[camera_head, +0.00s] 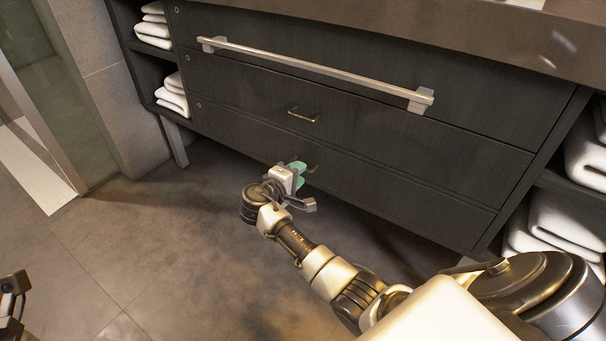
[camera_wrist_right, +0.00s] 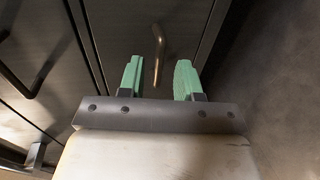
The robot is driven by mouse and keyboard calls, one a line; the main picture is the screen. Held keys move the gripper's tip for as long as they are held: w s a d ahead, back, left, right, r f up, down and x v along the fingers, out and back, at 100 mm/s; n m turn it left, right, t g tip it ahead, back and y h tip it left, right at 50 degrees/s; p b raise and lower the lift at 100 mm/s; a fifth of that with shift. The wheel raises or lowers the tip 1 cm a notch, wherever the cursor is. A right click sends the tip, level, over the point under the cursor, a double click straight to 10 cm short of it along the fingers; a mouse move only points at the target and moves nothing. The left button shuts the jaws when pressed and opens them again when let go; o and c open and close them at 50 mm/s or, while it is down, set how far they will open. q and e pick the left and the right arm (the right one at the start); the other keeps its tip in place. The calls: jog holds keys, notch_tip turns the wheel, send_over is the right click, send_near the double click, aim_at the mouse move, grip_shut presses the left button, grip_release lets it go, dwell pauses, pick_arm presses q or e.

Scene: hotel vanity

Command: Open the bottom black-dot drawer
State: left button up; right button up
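The bottom drawer (camera_head: 400,195) is a dark wood front, the lowest of three in the vanity, and it looks closed. A small round mark (camera_head: 199,105) sits at its upper left corner. Its short metal handle (camera_wrist_right: 158,55) shows in the right wrist view, in line with the gap between my green fingertips and just beyond them. In the head view this handle is mostly hidden by my right gripper (camera_head: 299,174), which is open and empty in front of the drawer. Part of my left arm's end (camera_head: 12,295) shows at the left edge; its fingers are unclear.
The middle drawer (camera_head: 260,90) has a small handle (camera_head: 303,115). A long bar handle (camera_head: 315,70) crosses the top drawer. White towels (camera_head: 172,100) fill side shelves, with more towels (camera_head: 570,220) at right. The floor (camera_head: 130,240) in front is clear.

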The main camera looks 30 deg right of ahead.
jog(key=shift+b+x, duration=0.5)
jog(key=shift+x, duration=1.3)
grip_shut()
